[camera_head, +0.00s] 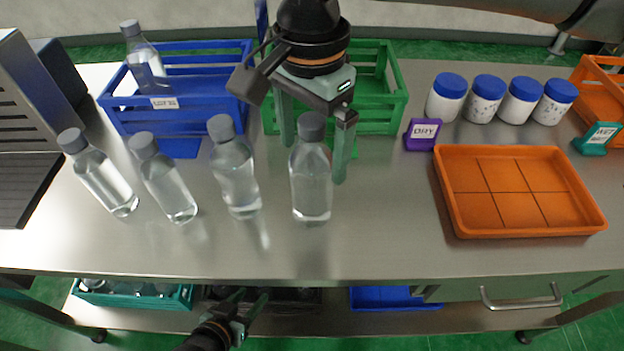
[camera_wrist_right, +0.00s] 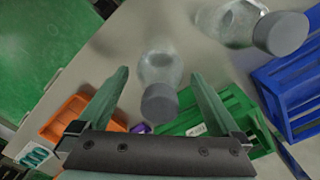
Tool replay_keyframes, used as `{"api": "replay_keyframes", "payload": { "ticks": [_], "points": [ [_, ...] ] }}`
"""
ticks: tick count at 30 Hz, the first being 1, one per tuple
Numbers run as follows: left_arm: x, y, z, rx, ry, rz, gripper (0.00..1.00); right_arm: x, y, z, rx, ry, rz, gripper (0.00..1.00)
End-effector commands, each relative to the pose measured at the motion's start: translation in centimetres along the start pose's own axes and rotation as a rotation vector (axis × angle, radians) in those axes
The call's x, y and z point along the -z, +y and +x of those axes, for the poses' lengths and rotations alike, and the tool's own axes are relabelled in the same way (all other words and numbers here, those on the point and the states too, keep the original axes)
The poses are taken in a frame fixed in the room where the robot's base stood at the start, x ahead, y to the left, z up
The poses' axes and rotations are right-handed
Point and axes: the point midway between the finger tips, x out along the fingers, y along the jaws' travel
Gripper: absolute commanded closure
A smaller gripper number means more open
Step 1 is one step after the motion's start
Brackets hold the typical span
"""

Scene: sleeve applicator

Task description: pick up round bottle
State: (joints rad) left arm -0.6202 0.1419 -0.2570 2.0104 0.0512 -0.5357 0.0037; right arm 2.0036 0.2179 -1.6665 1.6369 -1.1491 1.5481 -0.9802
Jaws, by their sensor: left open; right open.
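Several clear bottles with grey caps stand in a row on the steel table. The rightmost bottle (camera_head: 311,185) is straight-sided and upright. My right gripper (camera_head: 314,160) is open above the table, with its fingers on either side of this bottle's upper part. In the right wrist view the same bottle (camera_wrist_right: 160,68) shows between the two open fingers (camera_wrist_right: 160,75), with a gap on each side. A neighbouring bottle (camera_head: 236,175) stands to its left, then two more bottles (camera_head: 170,188) and (camera_head: 105,182). My left gripper (camera_head: 250,300) is open and empty, low in front of the table.
A blue crate (camera_head: 190,118) holding one bottle (camera_head: 146,62) and a green crate (camera_head: 385,110) stand behind the row. An orange tray (camera_head: 520,235), a purple "DRY" sign (camera_head: 422,134) and white jars with blue lids (camera_head: 484,100) are at right. The table front is clear.

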Motion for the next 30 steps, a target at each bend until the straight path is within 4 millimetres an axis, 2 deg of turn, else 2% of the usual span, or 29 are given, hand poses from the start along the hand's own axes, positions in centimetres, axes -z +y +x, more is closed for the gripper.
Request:
{"api": "replay_keyframes", "payload": {
  "ticks": [3, 11, 30],
  "points": [
    [0.01, -0.03, 0.09, 0.0, 0.002, 0.001, 0.5, 0.01, 0.03, 1.06, 0.0, 0.0, 0.0, 0.0],
    [-0.02, -0.03, 0.05, 0.0, 0.002, 0.001, 0.5, 0.01, 0.01, 1.17, 0.002, 0.0, 0.001, 0.02],
    [-0.63, 0.01, -0.16, 0.001, -0.009, -0.002, 0.5, 0.0, 0.0, 1.1, 0.002, 0.0, 0.0, 0.74]
  ]
}}
